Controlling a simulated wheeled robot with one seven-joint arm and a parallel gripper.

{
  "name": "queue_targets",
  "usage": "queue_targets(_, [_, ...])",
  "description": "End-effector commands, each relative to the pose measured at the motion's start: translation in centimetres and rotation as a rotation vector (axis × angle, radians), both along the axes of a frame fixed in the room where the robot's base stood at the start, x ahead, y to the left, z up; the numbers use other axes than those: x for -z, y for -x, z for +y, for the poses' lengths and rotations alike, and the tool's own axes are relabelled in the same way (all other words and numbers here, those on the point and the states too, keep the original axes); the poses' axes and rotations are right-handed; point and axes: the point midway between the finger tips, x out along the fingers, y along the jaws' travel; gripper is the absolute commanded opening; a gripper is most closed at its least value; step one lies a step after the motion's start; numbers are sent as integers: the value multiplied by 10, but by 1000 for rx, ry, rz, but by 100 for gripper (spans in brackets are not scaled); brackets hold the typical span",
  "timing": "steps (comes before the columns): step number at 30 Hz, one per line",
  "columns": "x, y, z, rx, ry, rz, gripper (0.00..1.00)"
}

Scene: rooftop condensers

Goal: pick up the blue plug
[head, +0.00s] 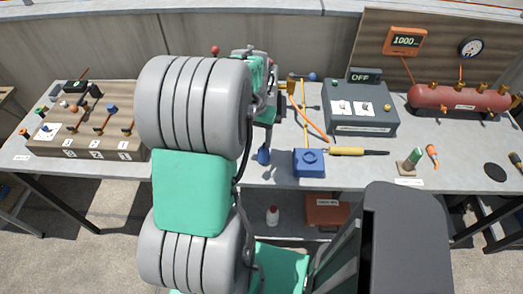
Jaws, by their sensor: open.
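A small dark-blue rounded piece (263,155) lies on the grey bench top just right of my arm, left of a blue box. It may be the blue plug, but it is too small to be sure. My grey and green arm fills the middle of the view and reaches over the bench. My gripper's fingers cannot be made out; the arm hides that area. I see nothing held.
The blue box (309,162), a yellow-handled tool (350,151) and a grey switch box (362,112) marked OFF stand right of my arm. A red tank (458,99) is farther right. Orange hose (311,122) crosses the middle. Bare bench (455,178) shows at front right.

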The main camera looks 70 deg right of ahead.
Motion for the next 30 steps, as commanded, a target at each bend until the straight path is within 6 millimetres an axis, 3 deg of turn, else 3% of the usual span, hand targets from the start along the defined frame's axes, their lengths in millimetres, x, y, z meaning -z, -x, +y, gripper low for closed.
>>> queue_targets(1, [3, 16, -4, 44, -8, 0, 62])
queue_targets(4, [13, 27, -7, 75, -15, 1, 62])
queue_targets(18, [82, 25, -7, 72, -12, 1, 62])
queue_targets(24, [84, 24, -7, 71, -10, 1, 62])
queue_targets(30, [84, 24, -7, 71, -10, 1, 46])
